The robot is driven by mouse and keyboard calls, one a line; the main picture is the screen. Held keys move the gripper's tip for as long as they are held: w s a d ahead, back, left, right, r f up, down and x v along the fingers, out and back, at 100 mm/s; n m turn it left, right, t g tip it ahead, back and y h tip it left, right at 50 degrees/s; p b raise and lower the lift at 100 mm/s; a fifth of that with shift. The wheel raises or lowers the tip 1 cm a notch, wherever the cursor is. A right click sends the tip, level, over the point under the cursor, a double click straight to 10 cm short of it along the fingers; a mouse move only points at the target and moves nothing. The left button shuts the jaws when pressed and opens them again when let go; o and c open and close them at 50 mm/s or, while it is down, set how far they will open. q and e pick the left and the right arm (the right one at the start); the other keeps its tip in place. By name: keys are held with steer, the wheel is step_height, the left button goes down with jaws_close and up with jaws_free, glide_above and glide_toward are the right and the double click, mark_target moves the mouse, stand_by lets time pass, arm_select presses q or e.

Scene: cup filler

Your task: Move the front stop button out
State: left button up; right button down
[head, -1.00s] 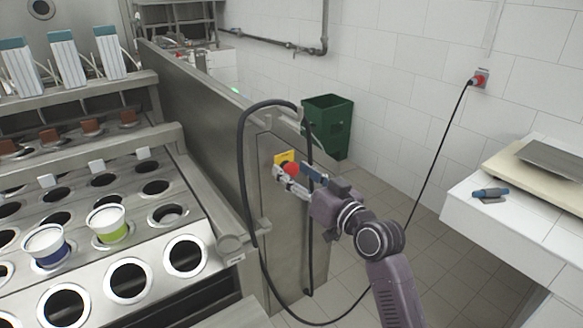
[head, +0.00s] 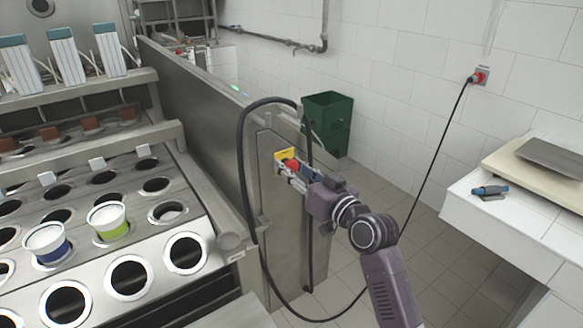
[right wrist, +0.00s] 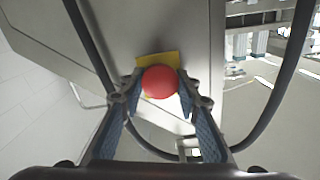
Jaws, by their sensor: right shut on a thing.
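The front stop button is a red round knob on a yellow plate, on the end panel of the steel machine. In the head view the red button (head: 291,165) is partly covered by my right gripper (head: 294,172). In the right wrist view the red button (right wrist: 160,82) sits between the two fingertips of my right gripper (right wrist: 160,90), with the yellow plate (right wrist: 157,58) behind it. The fingers are closed on the sides of the button. My left gripper is not in view.
A black hose (head: 243,170) loops close around the panel beside my right gripper. A green bin (head: 327,122) stands behind. The cup machine with white cups (head: 108,220) fills the left. A white table (head: 515,225) stands at right, with open floor between.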

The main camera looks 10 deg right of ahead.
steer(key=shift+s+d, duration=0.1)
steer(key=shift+s+f+p, duration=0.15)
steer(key=shift+s+p, duration=0.1)
steer(key=shift+p, duration=0.05)
steer(key=c, duration=1.8)
jaws_free()
steer(key=o, duration=0.4)
steer(key=shift+s+d, duration=0.15)
steer(key=shift+s, duration=0.05)
steer(key=v, duration=1.2)
